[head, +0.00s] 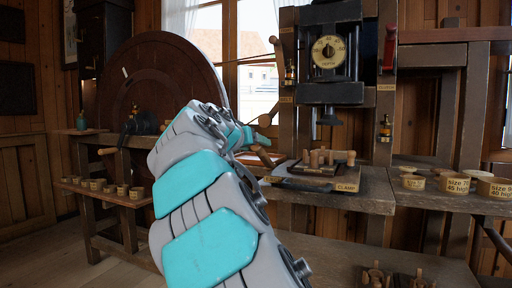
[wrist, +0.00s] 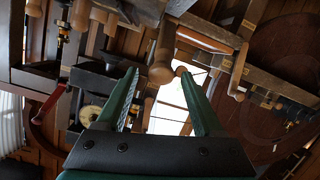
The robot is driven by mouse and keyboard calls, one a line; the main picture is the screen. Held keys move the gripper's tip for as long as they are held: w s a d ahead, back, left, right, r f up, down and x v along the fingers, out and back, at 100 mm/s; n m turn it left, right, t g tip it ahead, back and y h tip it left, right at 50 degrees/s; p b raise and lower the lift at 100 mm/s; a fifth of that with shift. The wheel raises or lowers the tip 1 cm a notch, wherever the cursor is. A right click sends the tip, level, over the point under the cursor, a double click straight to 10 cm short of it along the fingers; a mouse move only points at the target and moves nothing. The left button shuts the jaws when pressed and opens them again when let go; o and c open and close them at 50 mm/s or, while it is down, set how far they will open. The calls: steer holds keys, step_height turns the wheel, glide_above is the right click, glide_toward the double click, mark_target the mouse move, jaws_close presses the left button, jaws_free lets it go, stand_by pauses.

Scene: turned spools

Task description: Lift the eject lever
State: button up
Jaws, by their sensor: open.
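The eject lever seems to be the wooden-knobbed handle (wrist: 161,70) in the wrist view; its shaft runs up from the knob. The knob appears between the fingertips of my gripper (wrist: 157,72), or just beyond them; I cannot tell its depth or whether they touch. My gripper is open, with nothing held. In the head view my gripper (head: 268,131) is at the left end of the press bench, just above a brown handle (head: 265,157) that looks like the same lever. My arm hides part of that area.
The press with its depth dial (head: 328,52) stands behind the bench (head: 375,190), which carries a board with wooden pegs and a CLAMP label (head: 346,187). A red handle (head: 389,48) hangs on the right post. A large wooden wheel (head: 150,80) stands left. Labelled tubs (head: 455,183) sit right.

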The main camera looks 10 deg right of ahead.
steer(key=v, duration=0.6)
steer(key=shift+b, duration=0.35)
steer(key=shift+s, duration=0.1)
